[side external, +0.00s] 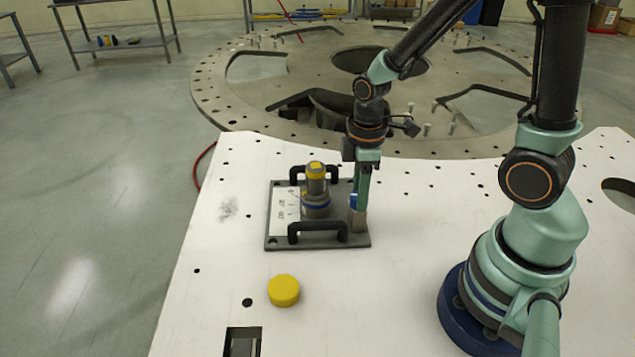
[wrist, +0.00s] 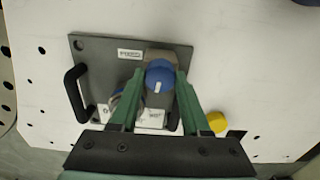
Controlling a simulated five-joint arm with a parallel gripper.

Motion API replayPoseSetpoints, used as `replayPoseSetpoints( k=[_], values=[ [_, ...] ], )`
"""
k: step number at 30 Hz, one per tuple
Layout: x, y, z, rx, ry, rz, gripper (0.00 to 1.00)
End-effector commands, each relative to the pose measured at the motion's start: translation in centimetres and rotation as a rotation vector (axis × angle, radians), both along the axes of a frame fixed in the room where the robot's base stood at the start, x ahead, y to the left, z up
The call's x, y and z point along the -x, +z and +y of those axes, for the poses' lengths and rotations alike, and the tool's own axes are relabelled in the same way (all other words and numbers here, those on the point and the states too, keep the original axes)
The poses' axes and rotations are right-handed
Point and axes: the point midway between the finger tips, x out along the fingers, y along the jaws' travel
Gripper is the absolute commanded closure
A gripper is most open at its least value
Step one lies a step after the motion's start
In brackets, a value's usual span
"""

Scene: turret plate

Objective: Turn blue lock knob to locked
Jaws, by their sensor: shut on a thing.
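The blue lock knob (wrist: 160,73) sits at the middle of the wrist view, between the fingers of my gripper (wrist: 160,80). A short white mark on its face points toward the bottom of the picture. My gripper is shut on the knob. In the side view my gripper (side external: 361,204) reaches straight down at the right edge of the grey plate (side external: 276,226). Only a sliver of the blue knob (side external: 353,201) shows there, beside the fingers and above a tan block (side external: 359,221). Labels below the knob in the wrist view are partly hidden and too small to read.
Black handles (side external: 317,231) rise at the plate's front and back. A yellow cap (side external: 284,290) lies on the white table (side external: 400,280), which is otherwise mostly clear.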

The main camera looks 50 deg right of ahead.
Motion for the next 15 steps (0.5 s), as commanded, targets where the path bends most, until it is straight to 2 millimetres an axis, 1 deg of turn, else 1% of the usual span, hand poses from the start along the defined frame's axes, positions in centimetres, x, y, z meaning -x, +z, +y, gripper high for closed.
replayPoseSetpoints(
  k=[15],
  values=[
    [-0.02, 0.06, 0.01, -0.003, -0.471, 0.006, 1.00]
  ],
)
